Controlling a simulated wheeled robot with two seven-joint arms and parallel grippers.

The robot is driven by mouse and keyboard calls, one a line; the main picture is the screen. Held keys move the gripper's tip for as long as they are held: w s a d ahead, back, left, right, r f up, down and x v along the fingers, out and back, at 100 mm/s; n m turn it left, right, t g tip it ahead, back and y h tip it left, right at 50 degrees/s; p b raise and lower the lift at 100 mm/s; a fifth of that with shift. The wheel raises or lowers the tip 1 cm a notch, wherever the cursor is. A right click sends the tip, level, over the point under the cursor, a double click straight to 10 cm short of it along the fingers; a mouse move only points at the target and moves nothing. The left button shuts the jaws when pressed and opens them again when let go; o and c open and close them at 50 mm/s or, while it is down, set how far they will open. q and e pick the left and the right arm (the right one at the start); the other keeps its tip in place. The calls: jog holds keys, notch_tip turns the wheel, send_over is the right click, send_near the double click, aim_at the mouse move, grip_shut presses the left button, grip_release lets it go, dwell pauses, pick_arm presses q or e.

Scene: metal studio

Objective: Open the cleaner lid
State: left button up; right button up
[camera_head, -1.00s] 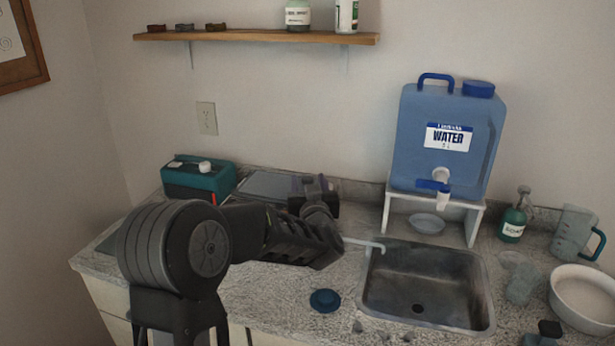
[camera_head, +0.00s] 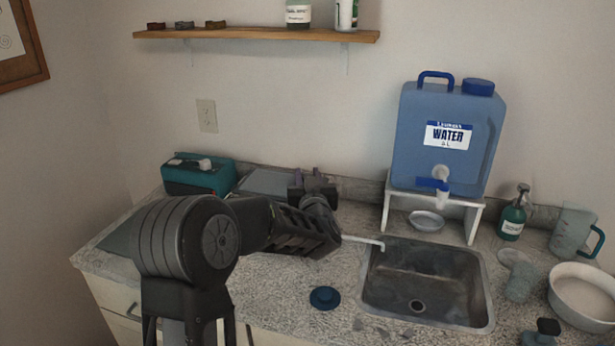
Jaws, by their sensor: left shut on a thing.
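A flat grey panel (camera_head: 265,182), which looks like the cleaner's lid, lies at the back of the counter, right of a teal box. The body beneath it is mostly hidden by my left arm. My left gripper (camera_head: 316,182) is at the panel's right end, close to the wall, with its fingers small and partly hidden by its wrist. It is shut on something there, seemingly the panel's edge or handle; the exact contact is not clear. My right gripper is not in view.
The teal box (camera_head: 197,178) stands behind my arm. A sink (camera_head: 425,285) with a thin faucet (camera_head: 362,240) is right of the gripper. A blue water jug (camera_head: 447,145) stands behind the sink. A dark blue stopper (camera_head: 325,298) lies in front. A shelf (camera_head: 260,36) hangs above.

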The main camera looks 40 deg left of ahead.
pick_arm(q)
grip_shut()
dwell(0.7)
jog(key=shift+r, duration=0.1)
